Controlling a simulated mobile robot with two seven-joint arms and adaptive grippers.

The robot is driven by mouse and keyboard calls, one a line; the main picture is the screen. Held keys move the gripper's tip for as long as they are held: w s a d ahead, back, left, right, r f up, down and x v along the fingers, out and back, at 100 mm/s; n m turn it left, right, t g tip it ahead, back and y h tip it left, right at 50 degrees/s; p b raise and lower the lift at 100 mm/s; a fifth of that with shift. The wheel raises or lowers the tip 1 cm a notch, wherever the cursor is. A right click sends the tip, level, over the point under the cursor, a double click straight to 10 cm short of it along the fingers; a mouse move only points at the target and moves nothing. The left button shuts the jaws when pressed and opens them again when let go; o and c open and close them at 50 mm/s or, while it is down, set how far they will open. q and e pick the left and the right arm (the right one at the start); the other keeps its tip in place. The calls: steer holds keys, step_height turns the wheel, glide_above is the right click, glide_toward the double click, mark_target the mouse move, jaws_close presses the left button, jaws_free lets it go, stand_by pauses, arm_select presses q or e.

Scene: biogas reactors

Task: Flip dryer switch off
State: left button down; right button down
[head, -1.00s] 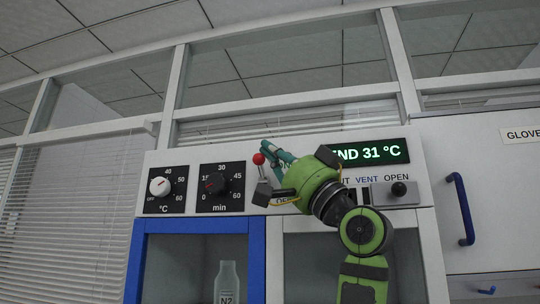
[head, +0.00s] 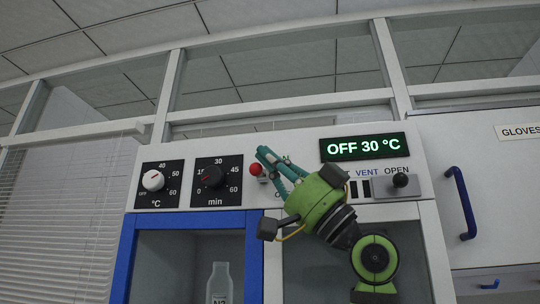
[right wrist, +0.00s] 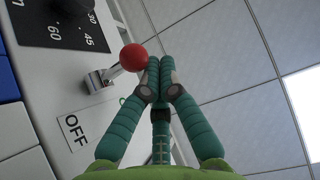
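The dryer switch is a short metal lever with a red ball knob (head: 255,169) on the white control panel. In the right wrist view its red ball (right wrist: 133,57) and metal stem stand beside an OFF label (right wrist: 76,131). The green display (head: 363,147) reads OFF 30 °C. My right gripper (head: 264,153) has its teal fingers drawn together, tips just beside the ball. The right wrist view also shows the fingertips (right wrist: 161,66) together and empty; I cannot tell whether they touch the ball. The lever's base is partly hidden in the head view. My left gripper is not in view.
A temperature dial (head: 153,180) and a minutes dial (head: 213,177) sit left of the switch. Below are a blue-framed compartment (head: 128,255) with a bottle (head: 219,284). A cabinet with a blue handle (head: 462,203) stands right.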

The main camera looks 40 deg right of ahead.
mark_target(261, 173)
steer(key=shift+w+d+f+b, duration=0.1)
steer(key=shift+f+b, duration=0.45)
steer(key=shift+f, duration=0.4)
steer(key=shift+w+d+f+b, duration=0.1)
steer(key=shift+f+b, duration=0.4)
steer(key=shift+f, duration=0.5)
steer(key=v, duration=1.2)
steer(key=shift+s, duration=0.15)
